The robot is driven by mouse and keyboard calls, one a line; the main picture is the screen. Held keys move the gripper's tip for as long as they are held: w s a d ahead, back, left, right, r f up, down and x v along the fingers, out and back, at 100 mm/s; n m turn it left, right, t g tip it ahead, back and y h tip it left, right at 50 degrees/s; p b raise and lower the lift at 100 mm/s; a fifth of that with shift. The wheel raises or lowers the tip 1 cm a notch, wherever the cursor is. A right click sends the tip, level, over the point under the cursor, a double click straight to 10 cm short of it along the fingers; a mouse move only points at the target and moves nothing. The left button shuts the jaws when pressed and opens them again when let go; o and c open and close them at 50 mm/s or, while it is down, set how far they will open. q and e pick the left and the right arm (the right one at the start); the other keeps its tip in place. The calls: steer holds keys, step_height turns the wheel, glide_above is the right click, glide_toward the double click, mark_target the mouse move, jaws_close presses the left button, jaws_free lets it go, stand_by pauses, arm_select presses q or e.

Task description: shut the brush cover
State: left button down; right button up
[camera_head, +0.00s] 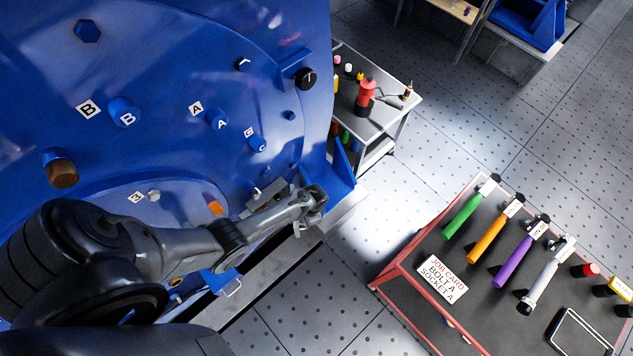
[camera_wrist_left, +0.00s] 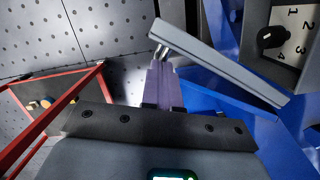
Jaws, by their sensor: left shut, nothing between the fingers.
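The brush cover looks like a flat grey plate in the left wrist view (camera_wrist_left: 225,65). It slants from the upper middle down to the right, standing out from the blue housing. In the head view a grey plate, apparently the same cover (camera_head: 266,197), shows at the lower right of the blue motor, partly behind my left arm. My left gripper (camera_head: 316,199) is shut and empty beside the cover's right end. In the left wrist view its fingers (camera_wrist_left: 160,68) are close to the plate's near end; I cannot tell whether they touch. My right gripper is not in view.
A numbered dial (camera_wrist_left: 272,38) sits behind the cover. A red-framed bench (camera_head: 400,268) with coloured-handled tools and a job card (camera_head: 443,277) stands at right. A grey cart (camera_head: 385,118) stands behind. Open floor (camera_head: 345,265) lies between motor and bench.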

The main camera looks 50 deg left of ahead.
arm_select(q)
steer(key=s+a+m+t+y+p, duration=0.1)
steer(key=s+a+m+p, duration=0.3)
steer(key=s+a+m, duration=0.6)
steer(key=shift+s+a+m, duration=0.15)
steer(key=shift+s+m, duration=0.15)
steer(key=shift+s, duration=0.05)
stand_by(0.5)
